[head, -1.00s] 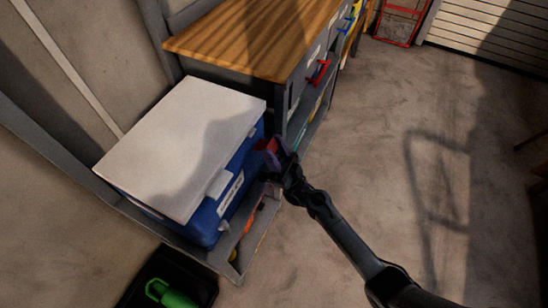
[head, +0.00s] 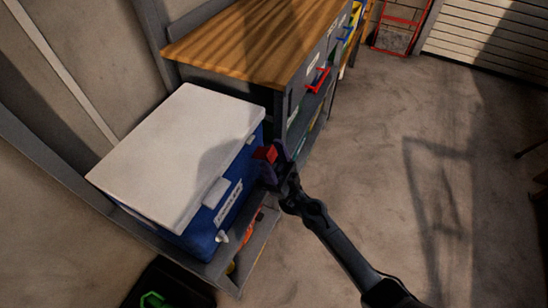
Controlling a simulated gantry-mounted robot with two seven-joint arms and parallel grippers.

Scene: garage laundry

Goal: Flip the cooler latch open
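The blue cooler (head: 185,240) with a closed white lid (head: 180,150) sits at the left. A white latch tab (head: 216,192) hangs from the lid's front edge over the blue front, near a white label (head: 229,202). My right gripper (head: 267,160) is in front of the cooler's right end, to the right of and above the latch tab in the picture. It looks apart from the latch. Its fingertip area shows red and purple parts, too small to tell whether it is open or shut. My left gripper is not in view.
The cooler stands on a grey shelf (head: 262,235) with items below it. A wood-topped workbench (head: 255,45) with a red handle (head: 318,79) stands behind. A black bin (head: 175,285) with something green is at the bottom. The concrete floor at right is open.

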